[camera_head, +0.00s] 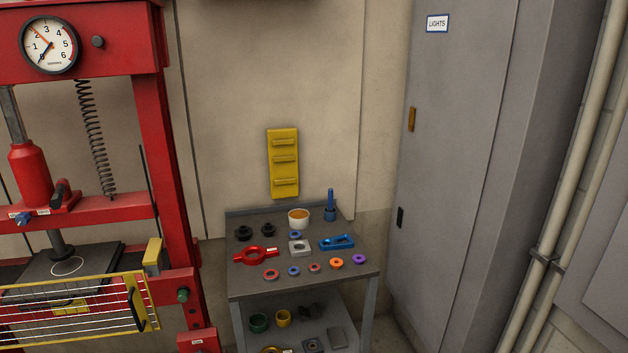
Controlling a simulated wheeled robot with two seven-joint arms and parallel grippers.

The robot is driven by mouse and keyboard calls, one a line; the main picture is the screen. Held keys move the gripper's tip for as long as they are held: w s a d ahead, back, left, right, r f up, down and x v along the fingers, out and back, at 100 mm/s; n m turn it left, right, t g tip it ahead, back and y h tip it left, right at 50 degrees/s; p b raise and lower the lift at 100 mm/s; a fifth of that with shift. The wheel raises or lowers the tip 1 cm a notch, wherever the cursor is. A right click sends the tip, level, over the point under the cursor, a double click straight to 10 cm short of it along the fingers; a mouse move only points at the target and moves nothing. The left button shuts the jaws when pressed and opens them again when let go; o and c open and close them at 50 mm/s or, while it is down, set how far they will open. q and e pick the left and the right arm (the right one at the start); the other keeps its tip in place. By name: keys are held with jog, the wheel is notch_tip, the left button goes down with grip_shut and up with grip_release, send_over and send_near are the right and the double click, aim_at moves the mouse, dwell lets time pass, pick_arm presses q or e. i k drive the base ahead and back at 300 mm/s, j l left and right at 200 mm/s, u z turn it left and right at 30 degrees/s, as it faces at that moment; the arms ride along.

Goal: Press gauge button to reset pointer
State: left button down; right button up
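A round white-faced gauge (49,45) with a dark rim sits on the red press frame at the top left. Its numbers run from 0 to 6. An orange-red pointer points up and left near the 2, and a dark pointer points down and left toward the 0 end. A small black round button (98,42) sticks out of the red frame just right of the gauge. Neither of my grippers shows in the head view, and nothing touches the button.
The red press (155,120) fills the left side, with a wire guard (75,305) low in front. A grey cart (250,287) with rings, collars and small parts stands in the middle. A grey cabinet (450,150) is at right.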

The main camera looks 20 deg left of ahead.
aim_at(97, 41)
jog(key=u, duration=2.15)
